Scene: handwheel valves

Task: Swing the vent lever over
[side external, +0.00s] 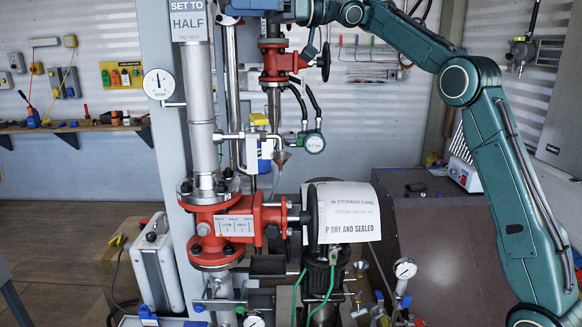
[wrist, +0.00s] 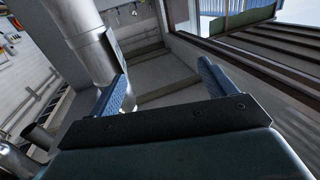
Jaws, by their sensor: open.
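My gripper (wrist: 163,74) is open in the wrist view, with nothing between its two blue fingers. In the side external view my gripper (side external: 234,11) is at the top edge, partly cut off, beside the tall grey pipe and high above the lower red valve. I cannot tell for certain which part is the vent lever. A small blue handle (side external: 204,307) shows low on the pipework, well below my gripper. No lever shows clearly in the wrist view.
A lower red valve (side external: 225,222) has a wheel partly behind a white card (side external: 348,212). A grey pipe (wrist: 92,42) stands left of my fingers in the wrist view.

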